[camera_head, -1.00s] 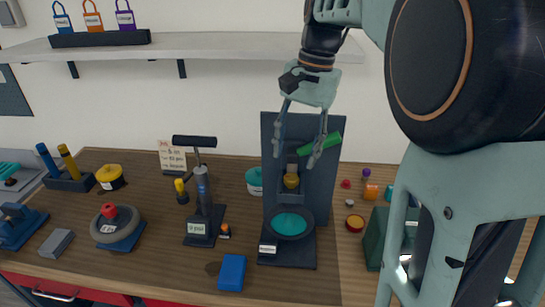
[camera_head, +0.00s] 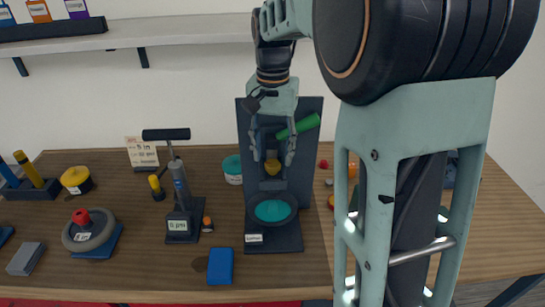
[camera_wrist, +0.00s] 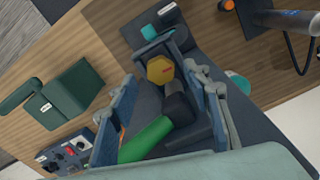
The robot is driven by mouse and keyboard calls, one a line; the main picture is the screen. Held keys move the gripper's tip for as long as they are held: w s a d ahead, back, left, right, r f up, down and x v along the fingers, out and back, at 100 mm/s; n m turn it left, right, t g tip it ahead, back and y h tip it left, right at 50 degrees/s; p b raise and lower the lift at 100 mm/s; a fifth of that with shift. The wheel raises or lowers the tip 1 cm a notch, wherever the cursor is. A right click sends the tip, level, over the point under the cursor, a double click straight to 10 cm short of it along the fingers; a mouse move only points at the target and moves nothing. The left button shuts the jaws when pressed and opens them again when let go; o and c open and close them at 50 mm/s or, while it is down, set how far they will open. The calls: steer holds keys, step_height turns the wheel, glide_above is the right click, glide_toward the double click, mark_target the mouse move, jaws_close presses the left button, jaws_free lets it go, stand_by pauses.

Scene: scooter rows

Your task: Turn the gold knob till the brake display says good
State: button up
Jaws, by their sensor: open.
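The gold knob (camera_head: 272,168) sits on a dark upright stand (camera_head: 312,108) with a green grip (camera_head: 298,129) and a teal disc (camera_head: 271,211) on its base. In the wrist view the knob (camera_wrist: 160,69) is a yellow hexagon with a small red mark. My gripper (camera_head: 273,161) is open, its fingers on either side of the knob; whether they touch it I cannot tell. A small white label (camera_head: 254,238) is on the base, too small to read. No brake wording is readable on the stand.
A pump (camera_head: 180,190) with a gauge stands left of the stand, and a blue block (camera_head: 220,266) lies in front. A wheel (camera_head: 90,232) is farther left. A shelf (camera_head: 170,32) runs above. A dark green box (camera_wrist: 72,95) shows in the wrist view.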

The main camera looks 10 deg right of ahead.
mark_target(273, 163)
steer(key=shift+f, duration=1.05)
steer(key=c, duration=1.1)
steer(key=shift+m+p, duration=0.35)
steer(key=shift+m, duration=2.05)
steer(key=shift+c, duration=0.2)
steer(key=o, duration=1.1)
steer(key=shift+o, duration=0.2)
step_height(273, 163, up, 12)
